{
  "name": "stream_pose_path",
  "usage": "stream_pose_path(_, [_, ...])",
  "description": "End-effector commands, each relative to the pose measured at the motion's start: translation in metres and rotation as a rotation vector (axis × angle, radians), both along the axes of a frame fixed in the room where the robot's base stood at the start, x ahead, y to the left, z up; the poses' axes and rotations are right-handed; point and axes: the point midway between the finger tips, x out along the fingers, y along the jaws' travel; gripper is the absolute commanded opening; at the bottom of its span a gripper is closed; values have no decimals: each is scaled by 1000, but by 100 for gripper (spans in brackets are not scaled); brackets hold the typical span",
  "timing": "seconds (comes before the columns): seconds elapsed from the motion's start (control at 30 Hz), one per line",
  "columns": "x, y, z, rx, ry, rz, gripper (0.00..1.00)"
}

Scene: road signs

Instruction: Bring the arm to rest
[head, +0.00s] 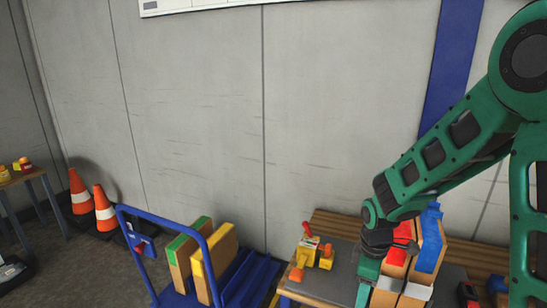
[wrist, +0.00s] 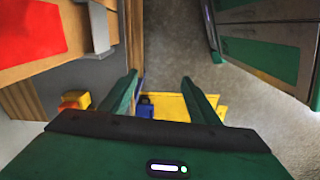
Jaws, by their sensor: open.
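My green arm comes in from the right in the head view. My gripper (head: 365,290) points down in front of the bench, just left of the red and blue boards, with its tips near the bottom edge. In the wrist view my gripper (wrist: 160,92) has its two green fingers spread apart, with nothing between them. Below them are the grey floor and something yellow (wrist: 172,105). A board with a red face (wrist: 30,30) lies close on the upper left; I cannot tell whether the gripper touches anything there.
A bench (head: 336,222) carries a yellow-and-red object (head: 325,258), a red-marked board (head: 402,240) and a blue-marked board (head: 430,245). A blue cart (head: 257,280) holds boards edged green (head: 180,248) and yellow (head: 215,255). Orange cones (head: 104,210) stand by the wall.

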Motion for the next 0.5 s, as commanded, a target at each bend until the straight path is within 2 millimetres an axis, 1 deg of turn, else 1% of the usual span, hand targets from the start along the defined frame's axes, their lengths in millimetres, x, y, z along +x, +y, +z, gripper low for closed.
stream_pose_path(0.03, [-3,-5,6,-3,-2,-30,56])
stream_pose_path(0.23, [-16,-33,30,-21,-11,-179,56])
stream_pose_path(0.37, [-29,-55,48,-31,-16,-307,56])
stream_pose_path(0.47, [-45,-76,66,-40,-20,-441,56])
stream_pose_path(0.5, [-54,-86,74,-42,-23,-508,56])
